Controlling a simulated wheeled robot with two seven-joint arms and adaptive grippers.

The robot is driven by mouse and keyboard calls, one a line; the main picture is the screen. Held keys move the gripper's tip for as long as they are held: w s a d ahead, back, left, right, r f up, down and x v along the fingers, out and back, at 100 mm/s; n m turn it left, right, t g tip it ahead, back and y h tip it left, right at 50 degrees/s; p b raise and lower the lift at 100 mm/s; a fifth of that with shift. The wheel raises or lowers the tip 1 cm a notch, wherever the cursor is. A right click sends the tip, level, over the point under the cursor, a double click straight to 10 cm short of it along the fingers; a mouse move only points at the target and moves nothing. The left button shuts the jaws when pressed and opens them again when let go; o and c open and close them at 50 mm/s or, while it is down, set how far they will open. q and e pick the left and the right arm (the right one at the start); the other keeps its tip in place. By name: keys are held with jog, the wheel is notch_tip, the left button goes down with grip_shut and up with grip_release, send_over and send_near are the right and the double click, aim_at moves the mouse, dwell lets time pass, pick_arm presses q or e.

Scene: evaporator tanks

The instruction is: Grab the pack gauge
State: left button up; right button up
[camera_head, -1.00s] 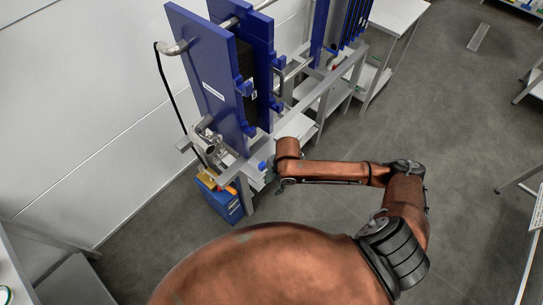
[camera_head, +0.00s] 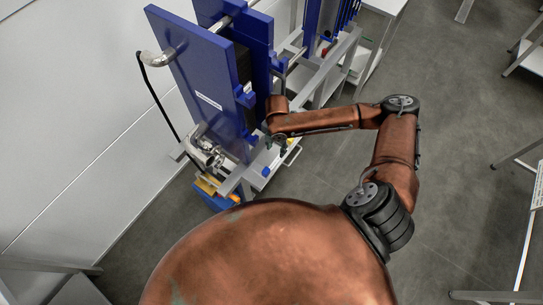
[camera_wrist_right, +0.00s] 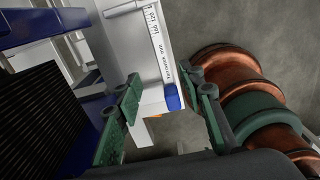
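The pack gauge (camera_wrist_right: 160,48) looks like a white strip with black scale marks, numbers and print, with a blue end (camera_wrist_right: 173,97). In the right wrist view it lies along a pale metal frame member. My right gripper (camera_wrist_right: 165,84) has its two green fingers apart, one on each side of the gauge's blue end in the picture. I cannot tell whether the fingers are level with it, and I see no clear contact. In the head view my right gripper (camera_head: 277,143) is small and dark beside the frame, below the blue plates. My left gripper is not in view.
Tall blue plates (camera_head: 203,85) stand on a grey metal frame (camera_head: 325,72). A blue box (camera_head: 212,194) sits low beneath the frame. A black cable (camera_head: 160,98) hangs by the white wall. Grey floor (camera_head: 325,185) is open to the right.

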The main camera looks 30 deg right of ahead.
send_over(276, 161)
notch_tip(276, 161, down, 4)
jog(key=shift+f, duration=0.15)
jog(key=shift+w+f, duration=0.1)
jog(key=shift+f, duration=0.35)
notch_tip(276, 161, down, 5)
jog(key=shift+d+r+b, duration=0.1)
jog(key=shift+b, duration=0.4)
jog(key=shift+f, duration=0.2)
jog(key=shift+r, duration=0.1)
jog(key=shift+c, duration=0.9)
jog(key=c, duration=0.8)
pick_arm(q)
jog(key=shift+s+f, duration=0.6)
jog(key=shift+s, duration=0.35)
pick_arm(e)
grip_shut()
